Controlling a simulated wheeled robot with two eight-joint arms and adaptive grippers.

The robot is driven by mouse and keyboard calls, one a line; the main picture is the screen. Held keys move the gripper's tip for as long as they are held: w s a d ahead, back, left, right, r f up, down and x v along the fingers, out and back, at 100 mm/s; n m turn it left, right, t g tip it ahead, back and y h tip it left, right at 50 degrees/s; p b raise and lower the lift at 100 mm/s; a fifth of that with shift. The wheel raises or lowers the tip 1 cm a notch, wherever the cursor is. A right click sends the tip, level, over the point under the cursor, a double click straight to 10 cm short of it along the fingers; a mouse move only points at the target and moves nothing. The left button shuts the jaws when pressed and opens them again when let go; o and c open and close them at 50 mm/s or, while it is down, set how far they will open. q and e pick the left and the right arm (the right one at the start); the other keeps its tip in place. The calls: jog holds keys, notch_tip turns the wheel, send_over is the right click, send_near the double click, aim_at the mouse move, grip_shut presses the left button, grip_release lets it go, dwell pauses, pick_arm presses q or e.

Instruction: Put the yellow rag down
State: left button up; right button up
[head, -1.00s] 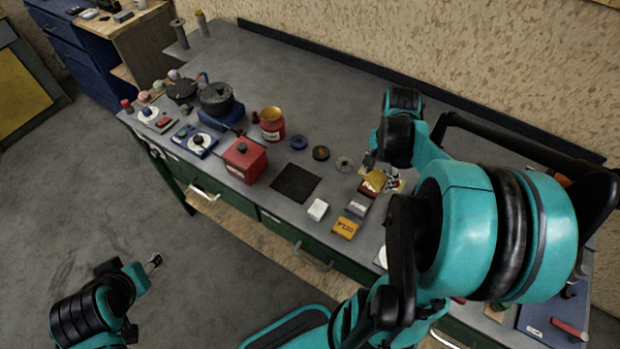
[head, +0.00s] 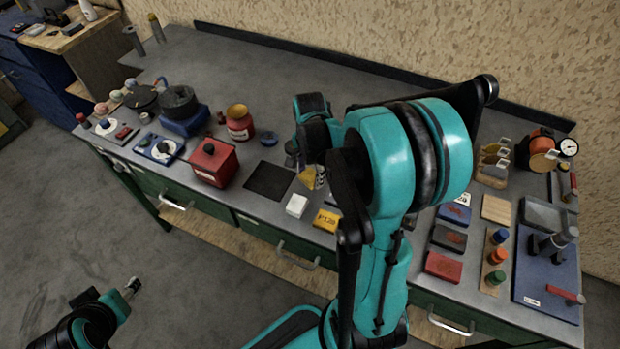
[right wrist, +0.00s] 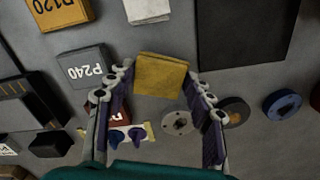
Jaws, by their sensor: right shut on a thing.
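The yellow rag (head: 308,178) is a small folded square. In the right wrist view the rag (right wrist: 161,75) sits between the fingertips of my right gripper (right wrist: 158,82), which is shut on it. In the head view my right gripper (head: 312,168), partly hidden by my own arm, is low over the bench, just right of the black mat (head: 269,180). I cannot tell whether the rag touches the bench top. My left gripper (head: 131,287) is away from the bench, over the floor at lower left; its jaws are too small to read.
A white block (head: 297,205) and a yellow P120 block (head: 326,220) lie near the front edge. A grey P240 block (right wrist: 87,67) and round discs (right wrist: 177,123) are close to the gripper. A red box (head: 213,162) stands left of the mat. The mat is bare.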

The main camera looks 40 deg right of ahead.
aim_at(310, 175)
jog(key=shift+f, duration=0.75)
jog(key=shift+f, duration=0.1)
jog(key=o, duration=1.3)
notch_tip(310, 175, up, 11)
jog(key=p, duration=0.4)
jog(key=s+a+r+n+t, duration=0.1)
jog(key=s+a+n+t, duration=0.1)
jog(key=a+n, duration=0.3)
jog(key=s+a+r+n+t, duration=0.2)
jog(key=a+n, duration=0.4)
jog(key=s+a+r+n+t, duration=0.2)
jog(key=a+n+t, duration=0.1)
jog(key=a+n, duration=0.2)
jog(key=shift+a+n, duration=0.4)
jog(key=shift+n, duration=0.1)
